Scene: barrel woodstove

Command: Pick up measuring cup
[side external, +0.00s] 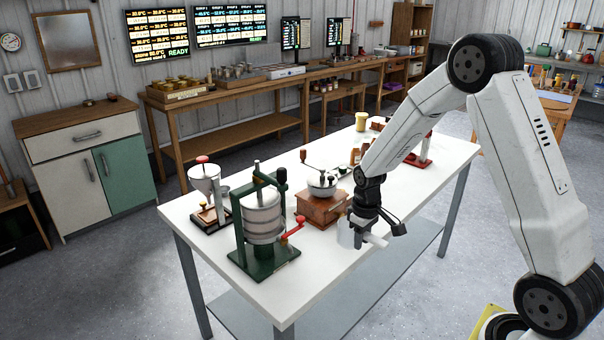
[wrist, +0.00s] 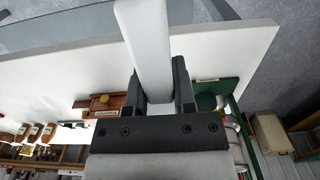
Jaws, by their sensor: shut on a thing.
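A white measuring cup (side external: 347,236) is at my gripper (side external: 364,226), near the front long edge of the white table (side external: 330,262) in the side view. My gripper's two dark fingers are shut on a pale bar-like part of the cup (wrist: 146,42), which fills the space between the fingers (wrist: 158,84) in the wrist view. The bar extends past the fingertips to the top of that view. The rest of the cup is hard to make out there. I cannot tell whether the cup touches the tabletop.
A wooden grinder (side external: 322,208) stands close behind the cup. A green press (side external: 263,222) with a red-handled crank is to its left, and a small funnel device (side external: 206,190) is farther left. Red-based equipment (side external: 420,155) stands at the far right. The table's front strip is mostly clear.

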